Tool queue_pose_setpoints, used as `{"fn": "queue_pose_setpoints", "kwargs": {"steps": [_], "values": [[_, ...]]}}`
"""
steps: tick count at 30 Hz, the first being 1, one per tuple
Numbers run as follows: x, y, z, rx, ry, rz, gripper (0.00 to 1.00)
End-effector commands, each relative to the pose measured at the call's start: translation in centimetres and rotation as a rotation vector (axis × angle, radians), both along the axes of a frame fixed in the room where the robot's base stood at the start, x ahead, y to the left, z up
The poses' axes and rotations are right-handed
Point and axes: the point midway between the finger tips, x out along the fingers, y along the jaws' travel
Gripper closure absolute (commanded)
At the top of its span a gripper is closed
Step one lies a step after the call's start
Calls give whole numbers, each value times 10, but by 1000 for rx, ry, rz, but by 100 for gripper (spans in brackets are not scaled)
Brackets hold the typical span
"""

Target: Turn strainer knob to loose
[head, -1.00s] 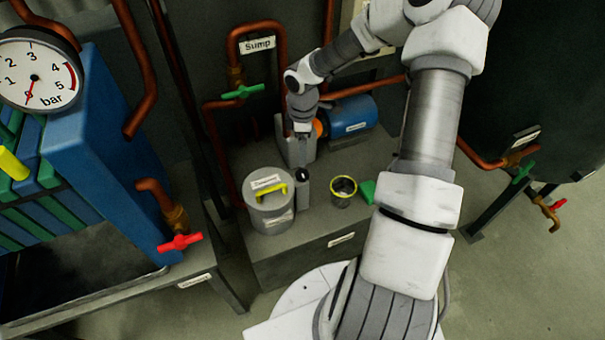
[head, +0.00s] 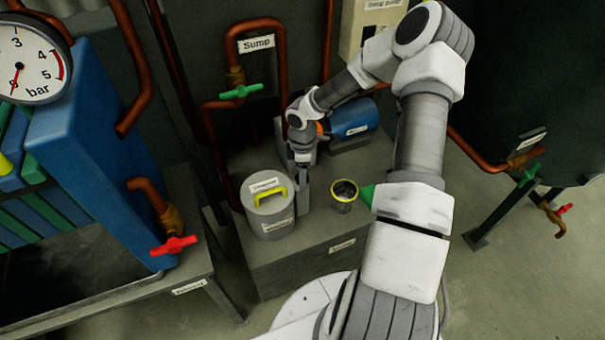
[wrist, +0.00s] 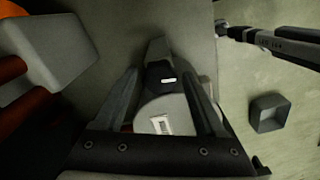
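The strainer is a grey canister (head: 268,212) whose labelled lid carries a yellow handle. A narrow grey post stands against its right side. The black knob (wrist: 160,74) with a short white mark shows on top of that post in the wrist view; my gripper hides it in the head view. My gripper (head: 302,165) points down over the post. In the wrist view my gripper (wrist: 163,92) is open, with one finger on each side of the knob in the picture. I see gaps beside the knob; the height left above it is hard to judge.
A dark cup with a yellow rim (head: 344,192) and a green piece (head: 367,195) are right of the post on the grey plinth (head: 285,262). A blue motor (head: 355,116) and copper pipes stand behind. A green valve handle (head: 241,91) is above left.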

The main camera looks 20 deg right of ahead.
Motion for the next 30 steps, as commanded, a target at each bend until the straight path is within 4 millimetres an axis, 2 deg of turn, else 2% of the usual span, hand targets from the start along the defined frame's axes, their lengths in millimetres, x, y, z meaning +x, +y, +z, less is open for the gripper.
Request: {"fn": "queue_pose_setpoints", "kwargs": {"steps": [1,11,22,30], "values": [[0,0,0,0,0,0,39],[0,0,0,0,0,0,98],[0,0,2,0,0,117,100],[0,0,1,0,0,134,100]]}}
